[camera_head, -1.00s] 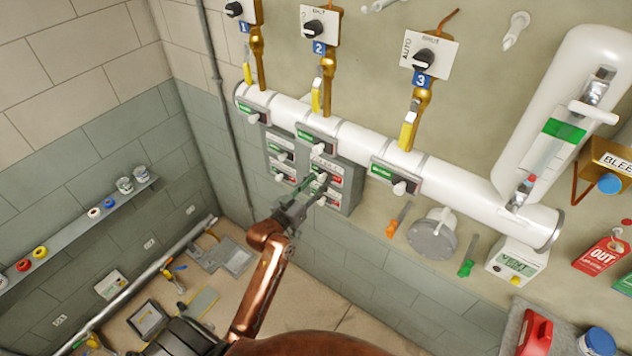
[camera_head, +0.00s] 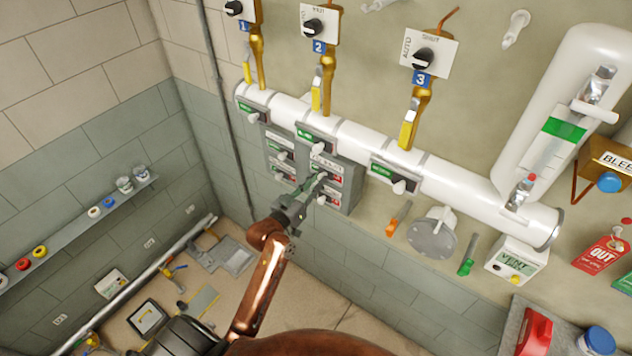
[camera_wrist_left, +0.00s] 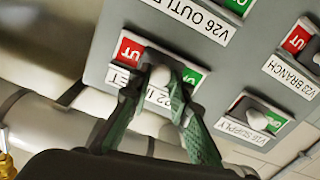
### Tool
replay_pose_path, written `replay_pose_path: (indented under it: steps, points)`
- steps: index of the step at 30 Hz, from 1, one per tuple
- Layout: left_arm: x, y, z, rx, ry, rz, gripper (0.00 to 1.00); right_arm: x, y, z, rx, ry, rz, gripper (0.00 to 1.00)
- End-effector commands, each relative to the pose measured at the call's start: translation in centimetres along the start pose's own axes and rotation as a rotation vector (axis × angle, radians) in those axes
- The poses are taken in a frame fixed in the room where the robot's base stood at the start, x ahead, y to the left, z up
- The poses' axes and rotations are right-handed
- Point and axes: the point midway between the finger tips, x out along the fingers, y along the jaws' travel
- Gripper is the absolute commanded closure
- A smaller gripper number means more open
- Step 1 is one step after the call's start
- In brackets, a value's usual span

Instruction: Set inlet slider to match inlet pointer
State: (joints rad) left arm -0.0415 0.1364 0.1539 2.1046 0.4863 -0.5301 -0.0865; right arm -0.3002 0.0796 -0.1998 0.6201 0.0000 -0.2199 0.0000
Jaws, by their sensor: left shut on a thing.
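The inlet slider is a pale round knob (camera_wrist_left: 160,76) on a grey panel, beside a white label (camera_wrist_left: 156,98) ending in "INLET", in the left wrist view. The knob sits between a red patch (camera_wrist_left: 130,52) on its left and a green patch (camera_wrist_left: 192,78) on its right. My left gripper (camera_head: 318,182) reaches the grey panel (camera_head: 348,192). Its green fingers (camera_wrist_left: 158,88) are shut on the knob from both sides and partly cover the label. I cannot tell which marker is the inlet pointer. My right gripper is out of view.
Neighbouring sliders labelled OUTLET (camera_wrist_left: 200,22), SUPPLY (camera_wrist_left: 257,118) and BRANCH (camera_wrist_left: 312,58) lie close to the fingers. An orange-handled tool (camera_head: 398,217) hangs to the right.

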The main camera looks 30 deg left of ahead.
Motion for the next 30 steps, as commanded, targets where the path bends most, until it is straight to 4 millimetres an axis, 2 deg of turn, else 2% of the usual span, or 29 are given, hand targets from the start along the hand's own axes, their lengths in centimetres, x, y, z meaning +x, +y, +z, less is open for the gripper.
replay_pose_path:
  steps: [5, 12, 20, 21, 28, 30]
  points:
    - [0.0, 0.2, 0.0, 0.000, -0.001, 0.000, 1.00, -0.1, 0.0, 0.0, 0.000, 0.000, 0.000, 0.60]
    - [0.0, 3.2, 0.4, -0.003, -0.001, 0.000, 1.00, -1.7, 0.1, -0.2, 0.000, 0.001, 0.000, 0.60]
    - [0.1, 3.5, 0.7, -0.002, -0.001, 0.003, 1.00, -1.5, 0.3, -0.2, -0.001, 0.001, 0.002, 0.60]
    - [0.1, 3.6, 0.7, -0.002, -0.001, 0.003, 0.81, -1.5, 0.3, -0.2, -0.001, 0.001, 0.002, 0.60]
    - [0.1, 3.5, 0.7, -0.002, -0.001, 0.002, 0.65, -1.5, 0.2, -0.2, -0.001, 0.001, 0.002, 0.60]
    - [0.0, 3.4, 0.7, -0.002, -0.001, 0.001, 0.64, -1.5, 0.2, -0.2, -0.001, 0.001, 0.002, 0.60]
